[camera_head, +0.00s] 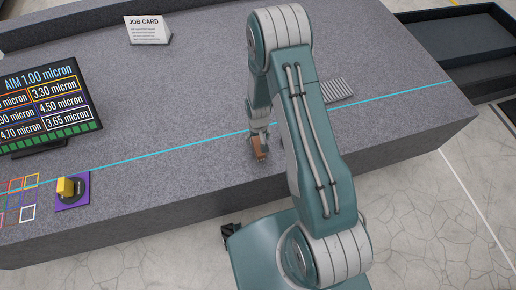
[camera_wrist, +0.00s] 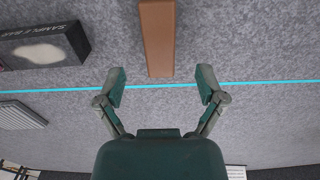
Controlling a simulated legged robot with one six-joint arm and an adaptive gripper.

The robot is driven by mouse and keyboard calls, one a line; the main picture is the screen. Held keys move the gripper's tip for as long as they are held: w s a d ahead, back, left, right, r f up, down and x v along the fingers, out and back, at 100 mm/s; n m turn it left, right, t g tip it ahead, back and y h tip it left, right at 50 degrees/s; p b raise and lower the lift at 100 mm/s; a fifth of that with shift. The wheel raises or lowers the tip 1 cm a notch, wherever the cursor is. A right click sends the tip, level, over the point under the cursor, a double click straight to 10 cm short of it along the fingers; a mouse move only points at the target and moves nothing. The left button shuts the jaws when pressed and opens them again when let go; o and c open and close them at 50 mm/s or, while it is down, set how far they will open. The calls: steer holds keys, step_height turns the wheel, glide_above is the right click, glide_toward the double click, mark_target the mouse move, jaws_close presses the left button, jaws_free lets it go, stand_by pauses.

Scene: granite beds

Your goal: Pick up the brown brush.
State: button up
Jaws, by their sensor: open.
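The brown brush (camera_wrist: 157,38) shows in the wrist view as a long plain brown bar running up past the top edge, so its far end is cut off. In the head view the brush (camera_head: 260,150) is a small brown shape on the grey granite, right at the end of my arm and partly hidden by it. My gripper (camera_wrist: 161,84) is open and empty. Its two fingers stand left and right of the brush's near end in the wrist view, with clear gaps on both sides. My gripper also shows small in the head view (camera_head: 259,136).
A black box marked SAMPLE BAR (camera_wrist: 45,47) lies left of the brush in the wrist view. A ribbed plate (camera_head: 340,91) lies behind my arm. A cyan line (camera_head: 400,98) crosses the granite.

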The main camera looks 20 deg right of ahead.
mark_target(258, 146)
steer(key=shift+s+f, duration=0.15)
steer(key=shift+f, duration=2.95)
jaws_close()
